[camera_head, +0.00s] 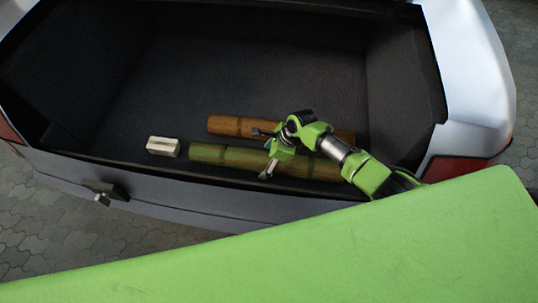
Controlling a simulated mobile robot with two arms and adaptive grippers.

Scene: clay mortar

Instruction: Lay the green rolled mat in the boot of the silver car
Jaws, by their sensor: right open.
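The green rolled mat (222,155) lies lengthwise inside the boot of the silver car (470,70), near the boot's rear edge. My right gripper (262,155) is open at the middle of the mat, with its fingers around or just above it; I cannot tell if they touch. My right arm hides part of the mat's right half. The boot (260,65) is open, with a dark lining. My left gripper is not in view.
An orange-brown roll (230,126) lies just behind the green mat, partly hidden by my arm. A small pale box (163,146) sits left of the mat. The deeper boot floor is clear. The boot sill and latch (104,192) run along the front.

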